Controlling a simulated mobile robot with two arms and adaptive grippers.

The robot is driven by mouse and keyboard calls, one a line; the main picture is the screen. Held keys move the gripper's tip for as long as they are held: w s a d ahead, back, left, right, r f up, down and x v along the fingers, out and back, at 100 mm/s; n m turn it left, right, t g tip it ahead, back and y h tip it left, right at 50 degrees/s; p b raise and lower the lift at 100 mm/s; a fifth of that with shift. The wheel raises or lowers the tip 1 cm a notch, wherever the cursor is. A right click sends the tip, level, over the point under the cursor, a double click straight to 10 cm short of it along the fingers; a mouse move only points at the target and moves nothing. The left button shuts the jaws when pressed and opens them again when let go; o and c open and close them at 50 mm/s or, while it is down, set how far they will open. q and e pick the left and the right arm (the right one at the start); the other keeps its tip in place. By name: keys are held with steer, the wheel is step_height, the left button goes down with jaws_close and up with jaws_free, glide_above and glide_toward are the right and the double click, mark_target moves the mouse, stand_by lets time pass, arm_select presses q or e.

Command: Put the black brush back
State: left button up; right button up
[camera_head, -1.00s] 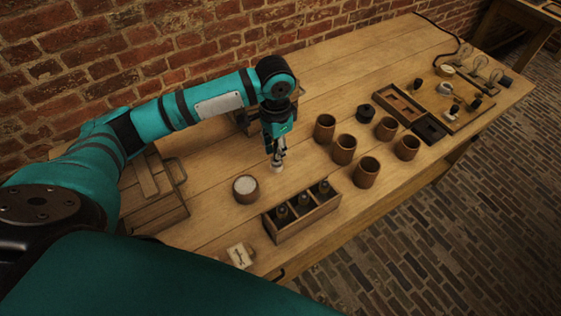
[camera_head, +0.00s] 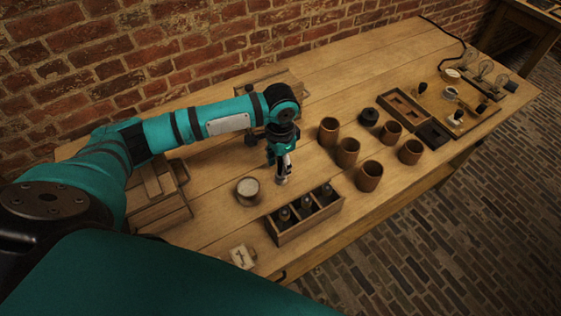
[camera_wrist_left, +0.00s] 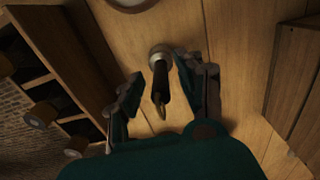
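The black brush (camera_wrist_left: 160,78) is in the left wrist view, between the fingers of my left gripper (camera_wrist_left: 158,66). It has a dark handle with a small ring at the near end and a pale round head. I cannot tell whether the brush head touches the table. My right gripper is out of view.
A wooden rack (camera_head: 290,237) with three dark items stands in front. A round jar with a pale top (camera_head: 248,187) is to the left, near a marked tile (camera_head: 242,256). Several brown cups (camera_head: 369,177) stand to the right. A slatted wooden box (camera_head: 160,215) is at left.

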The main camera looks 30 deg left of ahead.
arm_select(q)
step_height(320, 180, up, 12)
steer(key=shift+r+b, duration=0.15)
steer(key=shift+b, duration=0.55)
